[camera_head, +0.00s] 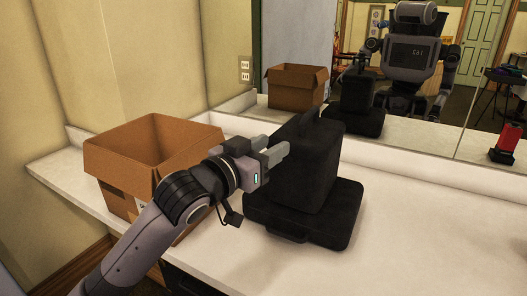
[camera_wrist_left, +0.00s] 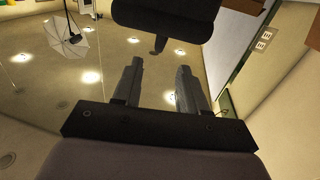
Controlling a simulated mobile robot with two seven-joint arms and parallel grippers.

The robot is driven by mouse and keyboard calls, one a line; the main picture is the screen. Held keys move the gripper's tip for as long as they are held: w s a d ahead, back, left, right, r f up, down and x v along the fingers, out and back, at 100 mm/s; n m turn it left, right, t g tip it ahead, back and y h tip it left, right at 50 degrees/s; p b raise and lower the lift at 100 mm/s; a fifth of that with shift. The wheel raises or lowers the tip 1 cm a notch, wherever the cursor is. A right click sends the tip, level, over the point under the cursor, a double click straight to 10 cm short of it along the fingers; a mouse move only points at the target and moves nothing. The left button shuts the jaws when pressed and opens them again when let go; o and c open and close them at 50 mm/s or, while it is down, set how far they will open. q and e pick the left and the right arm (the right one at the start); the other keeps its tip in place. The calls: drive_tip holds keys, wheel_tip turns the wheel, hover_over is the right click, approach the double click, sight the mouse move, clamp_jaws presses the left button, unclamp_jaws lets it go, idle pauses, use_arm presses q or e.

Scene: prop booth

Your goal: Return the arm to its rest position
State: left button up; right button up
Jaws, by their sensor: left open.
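My left arm (camera_head: 150,240) reaches in from the lower left over the white counter. Its gripper (camera_head: 277,149) is at the upper left side of an upright black case (camera_head: 312,170), in front of it in the picture. In the left wrist view the two fingers (camera_wrist_left: 157,88) stand apart with nothing between them. A dark shape, likely the black case (camera_wrist_left: 165,18), shows beyond the fingertips. Whether the gripper touches the case I cannot tell. My right gripper shows in neither view.
The upright case stands on a flat black case (camera_head: 335,225). An open cardboard box (camera_head: 120,185) stands left, close behind my arm. A mirror (camera_head: 400,120) along the back reflects me and the objects. The counter (camera_head: 430,240) is clear at right.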

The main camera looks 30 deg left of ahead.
use_arm(q)
drive_tip(key=shift+s+a, duration=0.15)
drive_tip(key=shift+s, duration=0.5)
drive_tip(key=s+f+g+y, duration=0.1)
drive_tip(key=s+f+g, duration=0.4)
drive_tip(key=f, duration=0.6)
drive_tip(key=s+f+g+y, duration=0.2)
drive_tip(key=s+f, duration=0.4)
drive_tip(key=f, duration=0.4)
drive_tip(key=s+f+g, duration=0.4)
drive_tip(key=s+f, duration=0.1)
drive_tip(key=s, duration=0.4)
drive_tip(key=s+f+g, duration=0.3)
drive_tip(key=s+f, duration=0.3)
drive_tip(key=s, duration=0.2)
drive_tip(key=w+d+f+t+h+p, duration=0.1)
drive_tip(key=w+d+f+t+p, duration=0.1)
drive_tip(key=w+f+t+p, duration=0.2)
drive_tip(key=shift+w+f+t, duration=0.25)
drive_tip(key=shift+w+t, duration=0.95)
drive_tip(key=shift+t, duration=0.2)
drive_tip(key=shift+w+d, duration=0.1)
drive_tip(key=shift+d, duration=0.15)
